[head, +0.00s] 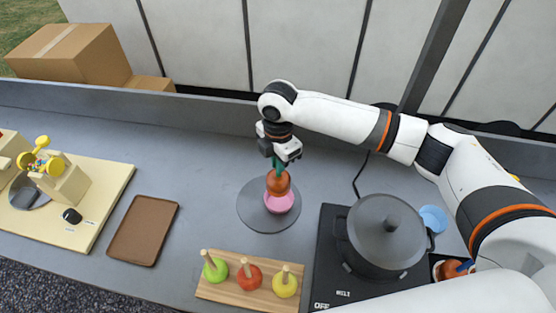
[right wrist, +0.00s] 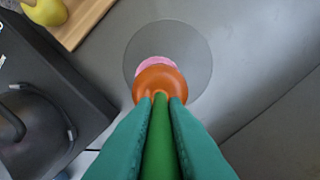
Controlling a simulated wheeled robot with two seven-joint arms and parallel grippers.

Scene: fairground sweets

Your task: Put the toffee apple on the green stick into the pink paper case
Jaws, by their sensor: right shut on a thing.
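My right gripper (head: 279,160) is shut on the green stick (right wrist: 159,142) of the toffee apple, with the stick between its teal fingers. The orange-brown toffee apple (head: 278,184) hangs below the gripper, over the pink paper case (head: 279,203). In the right wrist view the apple (right wrist: 160,82) covers most of the case (right wrist: 155,63), whose pink edge shows past it. I cannot tell whether the apple touches the case. The case stands on a round grey mat (head: 255,217). My left gripper is not in view.
A wooden board (head: 240,293) in front holds green, red and yellow apples on pale sticks. A grey pot (head: 383,236) stands on a black hotplate (head: 329,257) to the right. A brown tray (head: 142,230) lies to the left.

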